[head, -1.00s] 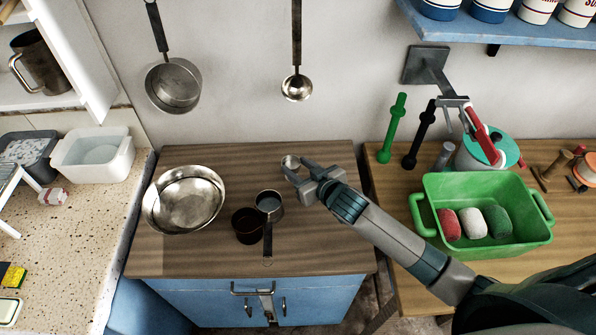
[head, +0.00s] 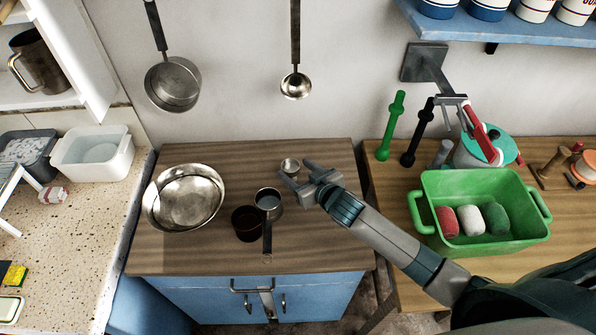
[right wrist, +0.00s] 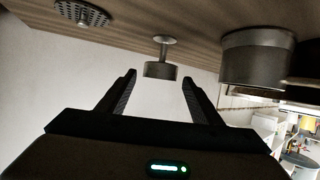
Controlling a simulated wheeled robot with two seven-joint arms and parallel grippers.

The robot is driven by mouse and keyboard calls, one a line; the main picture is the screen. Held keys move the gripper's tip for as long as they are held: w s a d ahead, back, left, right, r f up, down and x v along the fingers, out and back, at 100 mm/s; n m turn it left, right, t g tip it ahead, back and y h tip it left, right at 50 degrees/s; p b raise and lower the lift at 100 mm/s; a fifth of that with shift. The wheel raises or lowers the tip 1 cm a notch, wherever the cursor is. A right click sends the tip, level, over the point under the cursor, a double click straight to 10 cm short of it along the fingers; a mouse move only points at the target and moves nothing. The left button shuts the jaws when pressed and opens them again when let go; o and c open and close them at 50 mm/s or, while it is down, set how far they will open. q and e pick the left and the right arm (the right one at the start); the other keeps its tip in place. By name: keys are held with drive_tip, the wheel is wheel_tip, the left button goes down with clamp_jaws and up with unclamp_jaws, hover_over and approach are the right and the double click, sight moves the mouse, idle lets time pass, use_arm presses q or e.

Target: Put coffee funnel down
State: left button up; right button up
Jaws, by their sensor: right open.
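The coffee funnel (head: 290,166) is a small round metal piece standing on the wooden worktop, right of the steel bowl. In the right wrist view the funnel (right wrist: 161,70) shows as a short cylinder on a narrow stem with a flared foot at the worktop. My right gripper (head: 300,178) is open and empty, just to the right of the funnel in the head view. In the wrist view its two fingers (right wrist: 155,90) are spread, with the funnel beyond the tips in the gap. My left gripper is not in view.
A steel bowl (head: 186,198), a dark cup (head: 246,224) and a small metal pot with a handle (head: 268,199) stand on the worktop. A perforated disc (right wrist: 82,13) shows near my fingers. A green tub (head: 480,238) stands right. The worktop's back middle is clear.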

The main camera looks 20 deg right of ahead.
drive_tip(key=shift+r, duration=0.15)
drive_tip(key=shift+s+d+r, duration=0.1)
drive_tip(key=shift+s+d, duration=0.05)
drive_tip(key=shift+s, duration=0.4)
drive_tip(key=b+v, duration=0.2)
drive_tip(key=v, duration=0.8)
drive_tip(key=shift+s+r, duration=0.25)
drive_tip(key=shift+s, duration=0.05)
